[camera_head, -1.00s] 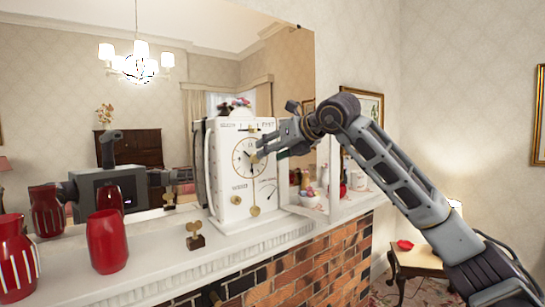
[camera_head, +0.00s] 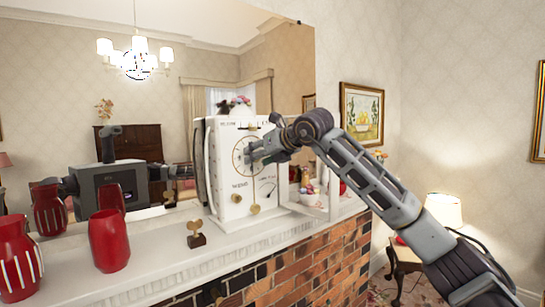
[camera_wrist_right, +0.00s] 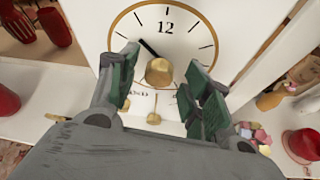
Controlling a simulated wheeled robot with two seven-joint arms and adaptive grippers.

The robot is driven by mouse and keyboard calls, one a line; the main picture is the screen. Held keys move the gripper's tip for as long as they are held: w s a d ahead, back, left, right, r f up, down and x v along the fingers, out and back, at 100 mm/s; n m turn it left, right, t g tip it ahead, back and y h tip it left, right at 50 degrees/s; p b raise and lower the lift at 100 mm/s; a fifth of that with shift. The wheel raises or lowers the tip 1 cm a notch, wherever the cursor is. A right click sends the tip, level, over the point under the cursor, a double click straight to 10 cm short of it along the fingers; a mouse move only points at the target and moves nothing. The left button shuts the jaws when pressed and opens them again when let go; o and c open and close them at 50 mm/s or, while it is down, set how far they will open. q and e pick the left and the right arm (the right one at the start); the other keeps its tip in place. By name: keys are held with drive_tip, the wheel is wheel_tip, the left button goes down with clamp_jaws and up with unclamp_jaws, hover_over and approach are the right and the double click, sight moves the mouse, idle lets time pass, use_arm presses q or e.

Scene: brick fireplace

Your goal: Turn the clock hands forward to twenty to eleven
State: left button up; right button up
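The white clock (camera_head: 228,190) stands on the mantel against the mirror, its round gold-rimmed dial facing out. My right gripper (camera_head: 256,152) is at the dial in the head view and covers much of it. In the right wrist view the dial (camera_wrist_right: 190,22) shows the 12 at top and a short black hand (camera_wrist_right: 148,48) pointing up-left. My right gripper (camera_wrist_right: 165,85) is open there, with its two fingers on either side of the gold centre knob (camera_wrist_right: 159,72), apart from it. The dial's lower part is partly hidden; I cannot make out a second hand. My left gripper is not in view.
A brass key on a dark block (camera_head: 196,236) stands on the mantel (camera_head: 150,262) left of the clock. Red vases (camera_head: 108,240) stand further left. The clock's glass door (camera_head: 318,190) stands open at right. The mirror reflects the room and me.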

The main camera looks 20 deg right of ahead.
drive_tip(key=c, duration=0.9)
use_arm(q)
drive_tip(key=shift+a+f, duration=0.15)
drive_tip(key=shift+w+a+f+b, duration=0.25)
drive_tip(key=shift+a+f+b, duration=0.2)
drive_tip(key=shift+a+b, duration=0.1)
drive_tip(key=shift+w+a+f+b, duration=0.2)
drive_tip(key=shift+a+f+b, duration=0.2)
drive_tip(key=shift+b, duration=0.1)
use_arm(e)
drive_tip(key=shift+w+d+m+y, duration=0.1)
drive_tip(key=shift+d+m+y, duration=0.05)
drive_tip(key=shift+m+y, duration=1.55)
drive_tip(key=shift+m+h, duration=0.3)
drive_tip(key=shift+m, duration=0.1)
drive_tip(key=o, duration=1)
